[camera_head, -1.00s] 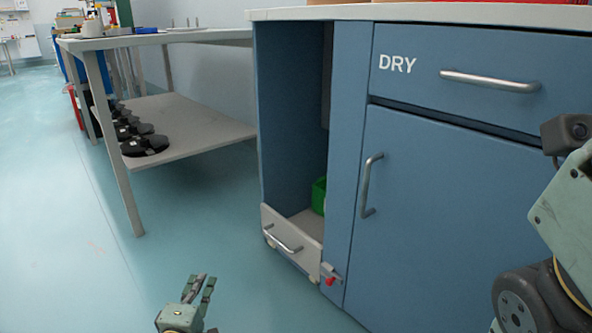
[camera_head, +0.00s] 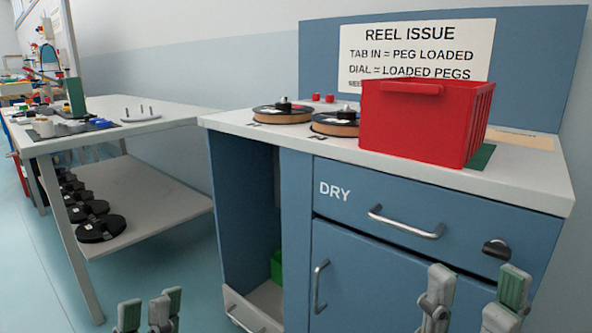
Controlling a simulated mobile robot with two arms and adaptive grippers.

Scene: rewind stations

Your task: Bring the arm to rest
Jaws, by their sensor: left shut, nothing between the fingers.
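My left gripper (camera_head: 152,304) shows at the bottom left, low in front of the table and the blue cabinet. It is shut and holds nothing. My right gripper (camera_head: 474,280) shows at the bottom right, in front of the cabinet below the DRY drawer. Its two green-padded fingers stand well apart with nothing seen between them. The arms behind both grippers are out of the picture.
A blue cabinet (camera_head: 262,180) carries a red crate (camera_head: 415,125) and two reels (camera_head: 283,113) on its top. Its DRY drawer (camera_head: 365,207) is closed. A green bin (camera_head: 277,266) sits inside the open bay. A table (camera_head: 170,118) stands left, black reels (camera_head: 100,228) on its lower shelf.

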